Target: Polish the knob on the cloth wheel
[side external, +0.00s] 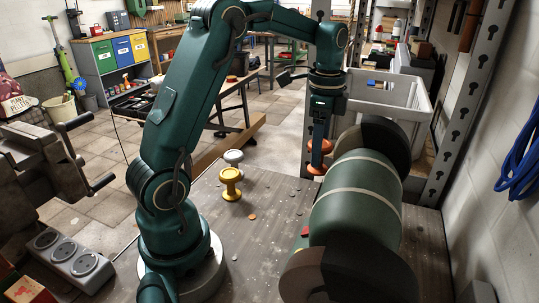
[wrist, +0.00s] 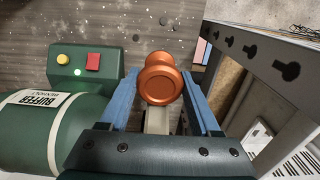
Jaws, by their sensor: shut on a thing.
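A copper-orange spool-shaped knob (wrist: 160,78) is held between my gripper's (wrist: 160,100) two blue fingers in the wrist view. My gripper (side external: 319,158) is shut on it; the knob's orange flanges (side external: 317,170) show in the side view, above the bench. A green bench buffer (side external: 355,205) stands to the right, with a brown round end (side external: 384,140) at the back and another (side external: 303,276) at the front. The knob is close to the left of the back one; I cannot tell whether they touch. Which end carries the cloth wheel is unclear.
A grey perforated post (side external: 470,95) rises at the right. A white crate (side external: 405,92) is behind the buffer. A yellow button (wrist: 62,59) and red switch (wrist: 93,61) are on its control box.

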